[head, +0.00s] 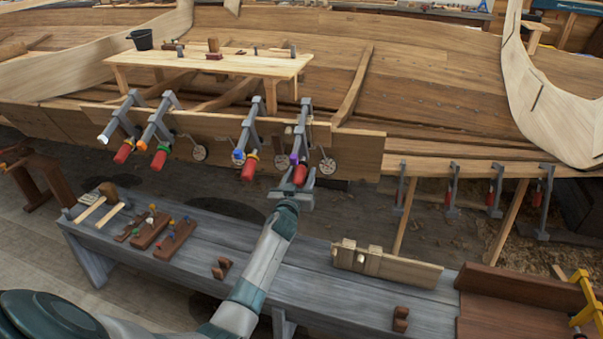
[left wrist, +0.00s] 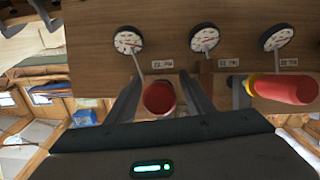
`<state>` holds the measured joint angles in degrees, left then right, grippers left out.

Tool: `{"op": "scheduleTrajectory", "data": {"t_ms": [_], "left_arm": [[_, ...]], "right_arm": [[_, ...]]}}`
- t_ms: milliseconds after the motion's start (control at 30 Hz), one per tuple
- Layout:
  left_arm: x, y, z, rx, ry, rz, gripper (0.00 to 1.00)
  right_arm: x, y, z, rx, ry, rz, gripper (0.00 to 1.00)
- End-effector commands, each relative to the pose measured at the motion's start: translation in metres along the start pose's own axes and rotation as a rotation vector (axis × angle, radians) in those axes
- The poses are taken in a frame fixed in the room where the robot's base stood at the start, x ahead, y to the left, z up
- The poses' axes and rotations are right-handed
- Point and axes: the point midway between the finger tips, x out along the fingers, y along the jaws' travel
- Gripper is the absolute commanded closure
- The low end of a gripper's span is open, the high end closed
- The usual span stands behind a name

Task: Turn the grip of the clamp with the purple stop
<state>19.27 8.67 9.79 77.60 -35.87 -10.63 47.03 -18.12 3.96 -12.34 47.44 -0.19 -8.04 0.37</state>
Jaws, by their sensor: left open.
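The clamp with the purple stop (head: 293,158) is the rightmost of the row of clamps on the hull's plank, and its red grip (head: 300,174) points down toward me. My left gripper (head: 295,186) is at this grip, its arm rising from below. In the left wrist view the round red end of the grip (left wrist: 159,98) sits between the two open fingers of my left gripper (left wrist: 163,88). The left finger looks close to the grip; I cannot tell whether it touches. My right gripper is not in view.
A neighbouring clamp with a blue stop (head: 238,155) has a red grip with a yellow ring (left wrist: 285,88), just right of my fingers in the wrist view. Dial gauges (left wrist: 204,38) hang on the plank (head: 355,150). A grey bench (head: 310,265) stands below.

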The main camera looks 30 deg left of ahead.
Motion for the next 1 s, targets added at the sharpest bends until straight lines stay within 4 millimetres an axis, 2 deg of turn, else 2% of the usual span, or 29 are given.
{"op": "scheduleTrajectory", "data": {"t_ms": [133, 467, 500, 667, 1000], "left_arm": [[0.009, 0.000, 0.000, -0.001, 0.000, 0.000, 0.52], [0.011, 0.000, 0.000, -0.001, 0.000, 0.000, 0.52], [0.010, 0.000, 0.000, -0.001, 0.000, 0.000, 0.55], [0.010, 0.000, 0.000, -0.001, 0.000, 0.000, 0.93], [0.010, 0.000, 0.001, 0.018, 0.000, -0.007, 0.93]], "right_arm": [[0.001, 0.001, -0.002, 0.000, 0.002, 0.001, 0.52], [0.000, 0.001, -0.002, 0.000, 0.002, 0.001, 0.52], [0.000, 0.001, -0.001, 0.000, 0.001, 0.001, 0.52], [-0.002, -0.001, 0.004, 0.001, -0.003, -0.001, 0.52], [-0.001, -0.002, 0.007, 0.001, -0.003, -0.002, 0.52]]}}
